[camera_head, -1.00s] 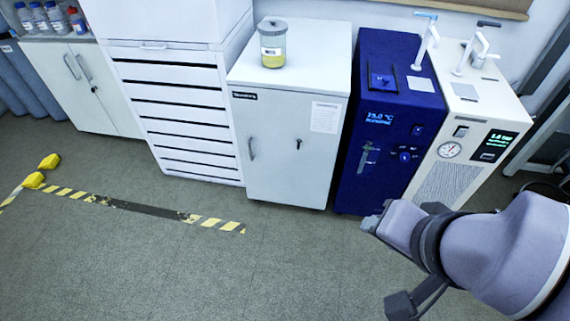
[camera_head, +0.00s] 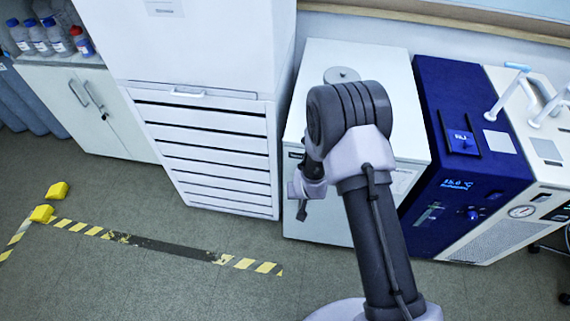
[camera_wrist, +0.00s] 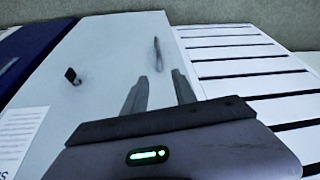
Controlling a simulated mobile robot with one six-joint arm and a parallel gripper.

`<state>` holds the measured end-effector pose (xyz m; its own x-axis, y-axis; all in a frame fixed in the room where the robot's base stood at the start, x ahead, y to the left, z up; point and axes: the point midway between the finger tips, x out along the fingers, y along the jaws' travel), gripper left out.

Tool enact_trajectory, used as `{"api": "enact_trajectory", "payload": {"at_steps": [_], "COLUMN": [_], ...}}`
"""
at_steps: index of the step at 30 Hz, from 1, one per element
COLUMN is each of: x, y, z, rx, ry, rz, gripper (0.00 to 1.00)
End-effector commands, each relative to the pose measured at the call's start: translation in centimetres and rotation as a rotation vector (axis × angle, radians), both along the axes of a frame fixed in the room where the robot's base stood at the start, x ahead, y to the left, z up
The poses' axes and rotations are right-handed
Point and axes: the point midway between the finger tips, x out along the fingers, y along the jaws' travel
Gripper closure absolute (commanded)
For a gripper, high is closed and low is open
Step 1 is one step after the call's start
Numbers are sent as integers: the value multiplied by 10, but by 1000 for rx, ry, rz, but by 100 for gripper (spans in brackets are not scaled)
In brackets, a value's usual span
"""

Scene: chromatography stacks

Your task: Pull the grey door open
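The grey door (camera_head: 325,222) is the front of the pale cabinet beside the blue unit, and it looks shut. My arm covers much of it in the head view, including its handle. In the wrist view the door (camera_wrist: 115,55) shows a slim upright handle (camera_wrist: 157,54) and a small black latch (camera_wrist: 71,76). My gripper (camera_wrist: 160,88) is open and empty, its two fingers apart and pointing at the door with the handle between and beyond them. The handle appears untouched. In the head view my gripper (camera_head: 302,205) hangs in front of the door's left part.
A white drawer stack (camera_head: 225,160) stands left of the cabinet, and a blue unit (camera_head: 465,130) stands right. A jar lid (camera_head: 341,75) shows on the cabinet top behind my arm.

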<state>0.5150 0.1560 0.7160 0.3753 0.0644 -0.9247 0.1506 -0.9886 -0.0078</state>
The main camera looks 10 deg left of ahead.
Motion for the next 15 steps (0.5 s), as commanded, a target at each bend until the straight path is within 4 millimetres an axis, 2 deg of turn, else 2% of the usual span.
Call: {"api": "enact_trajectory", "payload": {"at_steps": [5,15], "x": [2,37], "y": [1,6], "z": [-31,-122], "rx": [-11,-10], "ry": [0,1], "rz": [12,10], "gripper": [67,67]}}
